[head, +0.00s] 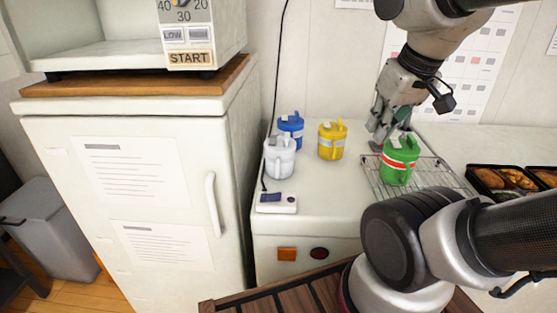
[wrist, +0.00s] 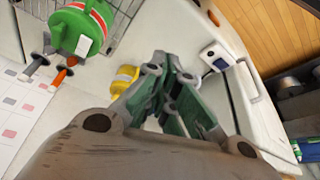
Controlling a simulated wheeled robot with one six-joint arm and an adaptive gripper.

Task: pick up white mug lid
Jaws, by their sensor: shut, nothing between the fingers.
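The white mug (head: 279,160) with its white lid (head: 281,143) stands upright on the white counter, in front of the blue mug. In the wrist view I cannot make it out; my gripper covers the middle. My gripper (head: 378,139) is right of the white mug and apart from it, above the counter beside the green mug. Its fingers are shut and empty, and they also show in the wrist view (wrist: 170,88).
A blue mug (head: 291,126), a yellow mug (head: 332,141) and a green mug (head: 399,162) stand nearby, the green one on a wire rack (head: 440,172). A white device (head: 277,203) lies before the white mug. Bento trays (head: 511,193) are at right. A white fridge (head: 160,240) stands left.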

